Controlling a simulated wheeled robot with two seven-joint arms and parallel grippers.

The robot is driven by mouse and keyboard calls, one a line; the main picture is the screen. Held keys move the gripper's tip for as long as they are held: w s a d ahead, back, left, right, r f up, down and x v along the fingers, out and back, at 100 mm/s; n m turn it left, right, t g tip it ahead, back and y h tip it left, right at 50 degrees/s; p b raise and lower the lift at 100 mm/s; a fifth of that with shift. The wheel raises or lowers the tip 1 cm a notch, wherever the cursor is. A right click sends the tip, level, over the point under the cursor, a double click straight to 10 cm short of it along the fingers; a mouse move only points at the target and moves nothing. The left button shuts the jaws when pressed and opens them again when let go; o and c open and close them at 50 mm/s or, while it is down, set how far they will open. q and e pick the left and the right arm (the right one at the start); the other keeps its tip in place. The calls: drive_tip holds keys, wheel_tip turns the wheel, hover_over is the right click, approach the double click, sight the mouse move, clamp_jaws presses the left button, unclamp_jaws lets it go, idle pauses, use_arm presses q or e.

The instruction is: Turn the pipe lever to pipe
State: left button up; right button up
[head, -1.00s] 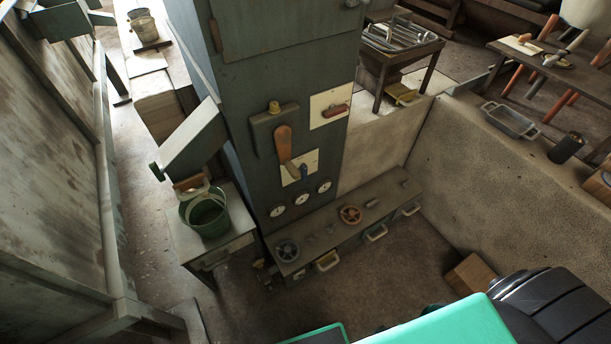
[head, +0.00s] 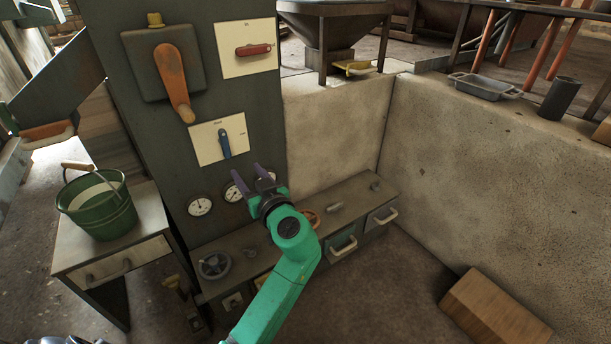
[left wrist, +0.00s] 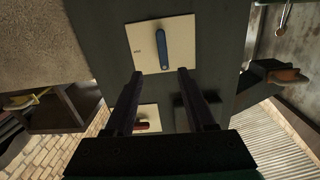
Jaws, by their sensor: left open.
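A blue lever (head: 224,143) hangs roughly straight down on a white plate (head: 237,131) on the front of the dark cabinet. The plate's small lettering is too small to read for certain. In the left wrist view the blue lever (left wrist: 162,48) and its plate (left wrist: 183,30) lie just beyond the fingertips. My left gripper (head: 255,179) is open and empty, a little below and right of the lever in the head view. In the left wrist view its two fingers (left wrist: 160,72) point toward the lever, apart from it. My right gripper is not in view.
An orange lever (head: 174,82) and a red handle (head: 253,50) sit higher on the cabinet (head: 205,95). Gauges (head: 200,206) are below. A low bench with drawers (head: 342,247) projects at its foot. A green bucket (head: 97,207) stands left. A wooden box (head: 494,306) lies right.

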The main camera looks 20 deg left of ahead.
sight(226, 143)
use_arm(q)
drive_tip(key=shift+n+y, duration=0.3)
drive_tip(key=shift+n, duration=0.1)
drive_tip(key=x, duration=0.9)
drive_tip(key=r+b+x, duration=0.1)
drive_tip(key=x, duration=0.4)
drive_tip(key=shift+a, duration=0.15)
clamp_jaws()
